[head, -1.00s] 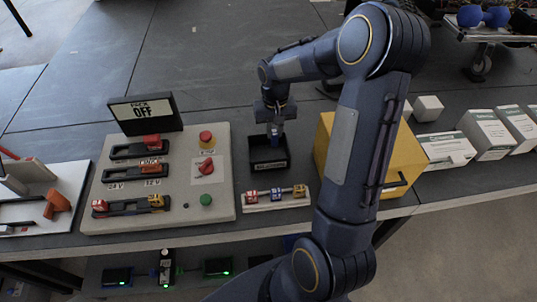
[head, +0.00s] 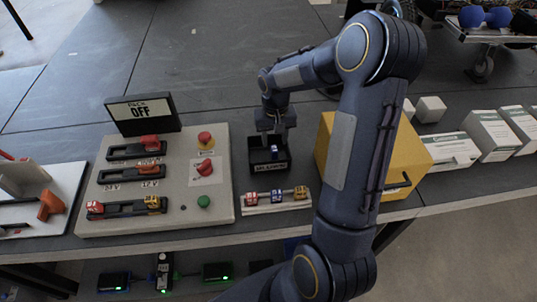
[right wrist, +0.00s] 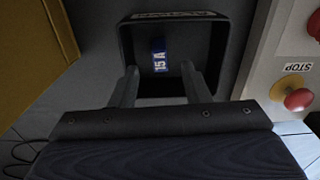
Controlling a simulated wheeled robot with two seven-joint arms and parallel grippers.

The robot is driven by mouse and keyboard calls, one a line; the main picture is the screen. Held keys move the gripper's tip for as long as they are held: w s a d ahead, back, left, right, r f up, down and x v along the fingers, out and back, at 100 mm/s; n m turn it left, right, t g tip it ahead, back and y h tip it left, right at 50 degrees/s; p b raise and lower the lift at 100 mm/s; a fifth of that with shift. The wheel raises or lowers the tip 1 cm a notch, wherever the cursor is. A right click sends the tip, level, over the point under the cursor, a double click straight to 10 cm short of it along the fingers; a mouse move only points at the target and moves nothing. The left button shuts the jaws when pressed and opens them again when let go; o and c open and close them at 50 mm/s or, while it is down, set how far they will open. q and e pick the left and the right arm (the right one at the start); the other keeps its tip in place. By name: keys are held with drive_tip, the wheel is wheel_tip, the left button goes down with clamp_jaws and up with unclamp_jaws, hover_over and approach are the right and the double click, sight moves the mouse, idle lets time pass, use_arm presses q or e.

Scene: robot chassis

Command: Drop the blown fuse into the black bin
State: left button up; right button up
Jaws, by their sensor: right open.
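The black bin (head: 256,171) stands on the table between the control panel and the yellow box. A blue fuse marked 15 A (right wrist: 159,56) shows inside the bin's outline in the right wrist view; it also shows as a small blue piece (head: 275,153) in the head view. I cannot tell whether it rests on the bin's floor. My right gripper (head: 275,137) is above the bin, pointing down. In the right wrist view its fingers (right wrist: 160,73) are apart, with the fuse beyond and between them, not touching. My left gripper is out of view.
A control panel (head: 185,215) with red switches, fuses and a stop button (head: 206,138) is left of the bin. A white rack of red, blue and yellow fuses (head: 268,209) stands in front. The yellow box (head: 363,182) is close right. An OFF sign (head: 142,113) stands behind the panel.

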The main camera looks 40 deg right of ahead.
wheel_tip(320, 180, up, 8)
idle(0.5)
drive_tip(key=shift+a, duration=0.1)
drive_tip(key=s+a+r+n+t+y, duration=0.1)
drive_tip(key=s+a+r+t+y, duration=0.1)
drive_tip(key=s+a, duration=0.6)
drive_tip(key=s+a+r+n+t+y, duration=0.1)
drive_tip(key=s+a+r+n+t, duration=0.1)
drive_tip(key=s+a, duration=0.6)
drive_tip(key=s+r+t, duration=0.1)
drive_tip(key=s, duration=0.3)
drive_tip(key=shift+n+t+y, duration=0.3)
drive_tip(key=shift+y, duration=0.1)
drive_tip(key=shift+s+d+r, duration=0.1)
drive_tip(key=shift+d, duration=0.05)
